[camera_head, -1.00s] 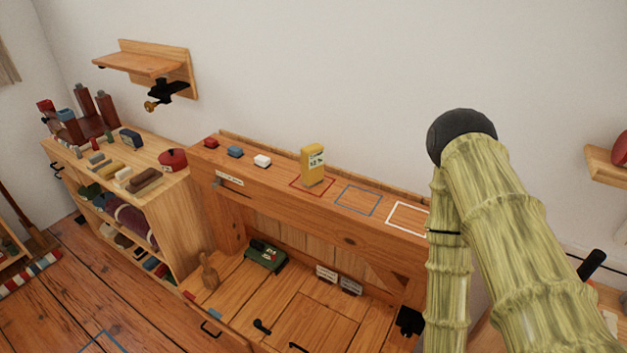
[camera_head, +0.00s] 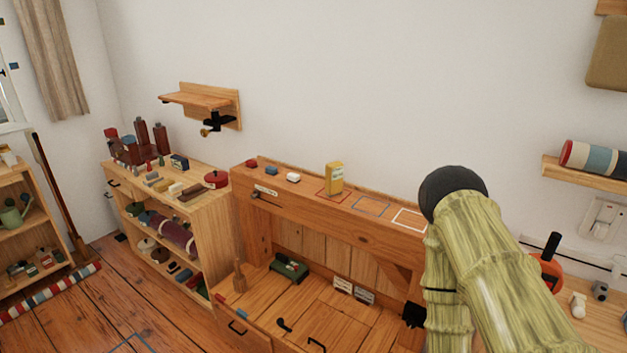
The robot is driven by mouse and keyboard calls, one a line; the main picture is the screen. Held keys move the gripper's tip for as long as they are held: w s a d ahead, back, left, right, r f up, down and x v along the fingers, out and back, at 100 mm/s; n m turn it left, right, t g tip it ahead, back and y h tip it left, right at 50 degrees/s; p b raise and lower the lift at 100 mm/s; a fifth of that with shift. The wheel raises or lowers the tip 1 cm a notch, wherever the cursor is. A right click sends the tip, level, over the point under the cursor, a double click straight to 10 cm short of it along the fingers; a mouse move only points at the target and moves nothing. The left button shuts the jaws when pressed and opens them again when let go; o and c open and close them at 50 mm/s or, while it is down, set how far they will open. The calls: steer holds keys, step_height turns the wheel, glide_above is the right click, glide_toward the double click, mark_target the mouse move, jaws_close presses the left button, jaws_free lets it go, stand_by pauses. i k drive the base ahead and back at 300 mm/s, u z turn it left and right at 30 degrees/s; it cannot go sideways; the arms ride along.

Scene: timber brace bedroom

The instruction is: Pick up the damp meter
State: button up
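A yellow upright box-shaped device (camera_head: 334,178), which looks like the damp meter, stands on the top ledge of the wooden bench (camera_head: 330,221). It stands at a red outlined square on that ledge. In the earlier picture its front shows a small pale display. My arm, with a green bamboo-like surface and a dark round joint, rises at the right, apart from the device. My gripper is outside the picture.
Blue (camera_head: 371,206) and white (camera_head: 410,219) outlined squares beside the device are empty. Small red, blue and white blocks (camera_head: 293,178) sit to its left. A green device (camera_head: 289,269) lies on the lower surface. A filled shelf unit (camera_head: 215,215) adjoins the bench's left.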

mark_target(334, 170)
steer(key=u, duration=0.65)
steer(key=i, duration=1.1)
steer(key=z, duration=0.25)
